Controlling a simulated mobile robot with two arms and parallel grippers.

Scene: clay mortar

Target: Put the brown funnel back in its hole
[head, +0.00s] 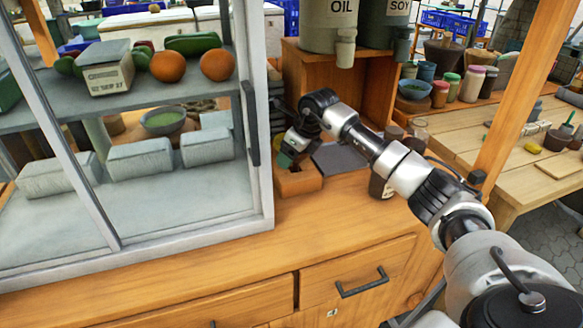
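My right arm comes in from the right, and its gripper (288,153) points down over a small orange-brown block or box (299,183) on the wooden counter. A small teal-green patch and a brownish-yellow patch show at the gripper's tip. I cannot tell whether they are part of the gripper or something in it. The fingers are too small and too hidden to tell open from shut. I cannot make out the brown funnel or its hole for certain; the wrist covers part of that spot. My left gripper is not in view.
A glass-fronted cabinet (262,215) stands close to the left of the gripper. A dark grey slab (338,158) lies to its right, below a wooden shelf with OIL (342,8) and SOY (397,10) containers. The counter front (330,225) is clear.

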